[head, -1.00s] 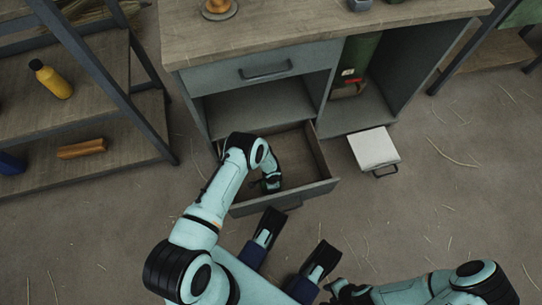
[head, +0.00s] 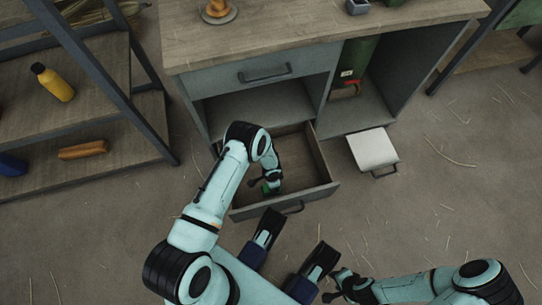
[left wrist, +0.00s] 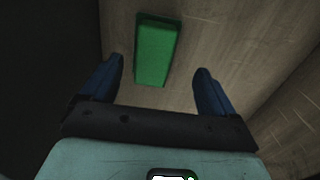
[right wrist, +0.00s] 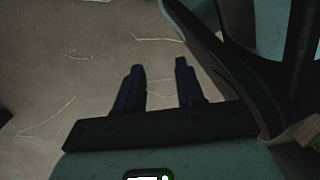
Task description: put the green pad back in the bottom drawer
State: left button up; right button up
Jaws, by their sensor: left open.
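The green pad (left wrist: 155,52) lies on the wooden floor of the open bottom drawer (head: 308,155). In the left wrist view it sits ahead of and between my open left fingers (left wrist: 158,78), with clear gaps on both sides. In the head view my left gripper (head: 262,183) is down inside the drawer, and only a bit of the pad (head: 272,187) shows beside it. My right gripper (head: 338,288) is low in the head view, outside the drawer. In the right wrist view its fingers (right wrist: 159,65) stand apart with nothing between them.
The bench (head: 330,30) has a closed upper drawer (head: 265,72) and open shelves. A white-topped box with a handle (head: 374,149) is right of the drawer. A shelf rack (head: 110,70) with a yellow bottle (head: 53,82) stands left. The floor at right is clear apart from straw.

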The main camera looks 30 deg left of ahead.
pick_arm(q)
notch_tip(320, 180, up, 7)
jog(key=p, duration=0.1)
jog(key=shift+p, duration=0.4)
pick_arm(e)
jog(key=shift+t, duration=0.9)
jog(key=w+r, duration=0.2)
jog(key=w, duration=0.1)
jog(key=w+r, duration=0.1)
jog(key=shift+w+a+r, duration=0.25)
jog(key=shift+w+a, duration=0.1)
pick_arm(q)
jog(key=shift+a+f, duration=0.1)
